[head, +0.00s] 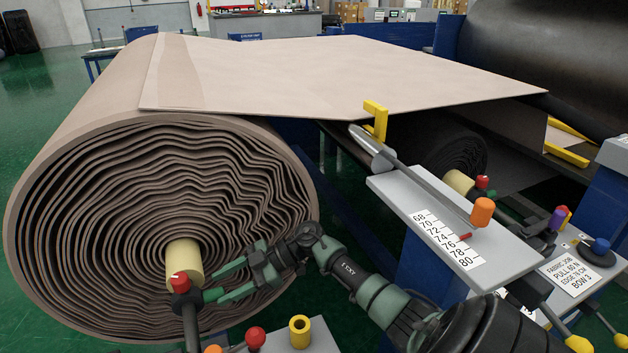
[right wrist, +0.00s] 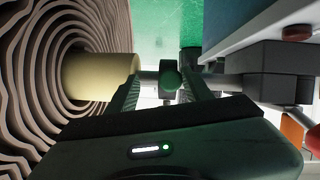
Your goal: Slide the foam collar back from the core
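The pale yellow foam collar (head: 184,262) sticks out of the middle of the big brown wrapped roll (head: 80,215). It also shows in the right wrist view (right wrist: 100,77), with a grey bar in line beyond its free end. I cannot tell the core apart from the collar. My right gripper (head: 213,285) is open, its green fingers pointing left near the collar's free end. In the right wrist view its fingers (right wrist: 163,88) stand apart, with nothing gripped between them; the left finger overlaps the collar's edge. My left gripper is not in view.
A red-knobbed dark post (head: 180,284) stands right before the collar. A red knob (head: 255,338) and a yellow ring (head: 300,331) stand at the bottom. A grey scale plate (head: 445,225) juts out above my right forearm. A second, smaller roll (head: 455,150) lies behind.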

